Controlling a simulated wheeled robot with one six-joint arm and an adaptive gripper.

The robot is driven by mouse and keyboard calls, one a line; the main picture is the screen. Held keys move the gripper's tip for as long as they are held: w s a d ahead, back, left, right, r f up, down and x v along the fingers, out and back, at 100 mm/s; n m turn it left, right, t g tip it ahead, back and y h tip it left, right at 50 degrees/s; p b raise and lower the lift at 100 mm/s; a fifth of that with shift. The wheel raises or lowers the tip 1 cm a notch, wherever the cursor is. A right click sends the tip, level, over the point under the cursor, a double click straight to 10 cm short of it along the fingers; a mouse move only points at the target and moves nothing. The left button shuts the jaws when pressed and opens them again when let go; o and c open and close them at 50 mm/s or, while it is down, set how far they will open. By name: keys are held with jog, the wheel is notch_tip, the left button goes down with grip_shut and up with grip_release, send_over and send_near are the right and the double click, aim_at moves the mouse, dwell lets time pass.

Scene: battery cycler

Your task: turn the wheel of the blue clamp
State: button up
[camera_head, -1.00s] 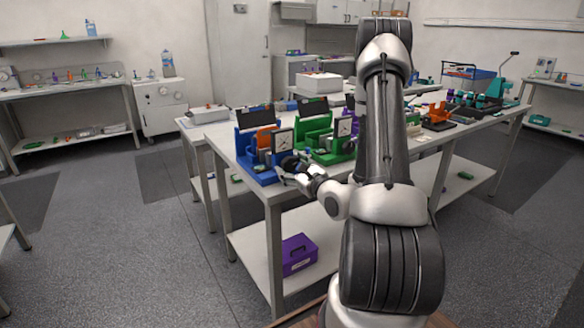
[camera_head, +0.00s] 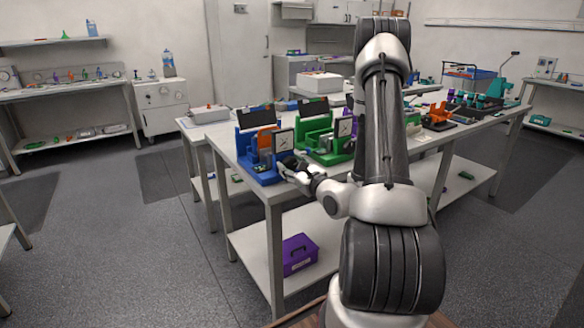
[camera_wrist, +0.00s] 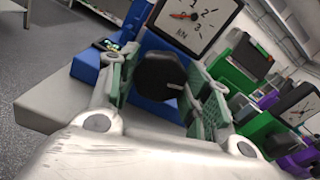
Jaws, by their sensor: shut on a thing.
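The blue clamp (camera_head: 247,160) stands at the near left corner of the long table, with an orange part and a square dial gauge on it. In the wrist view its blue body (camera_wrist: 158,104) shows behind a black wheel (camera_wrist: 160,75), below the white dial (camera_wrist: 194,18) marked kN. My gripper (camera_wrist: 165,88) has its two fingers on either side of the black wheel, shut on it. In the head view my gripper (camera_head: 290,165) reaches the front of the clamp, and the wheel is mostly hidden there.
A green clamp (camera_head: 325,145) with its own dial stands close to the right of the blue one. More fixtures, among them an orange one (camera_head: 438,117), line the table. A purple box (camera_head: 299,255) sits on the lower shelf.

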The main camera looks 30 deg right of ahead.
jog(key=m, duration=0.6)
jog(key=shift+m, duration=0.3)
jog(key=m, duration=0.6)
jog(key=shift+f+m, duration=0.1)
jog(key=shift+m, duration=0.2)
jog(key=o, duration=1)
jog(key=s, duration=0.7)
jog(key=shift+s+d, duration=0.15)
jog(key=shift+s, duration=0.15)
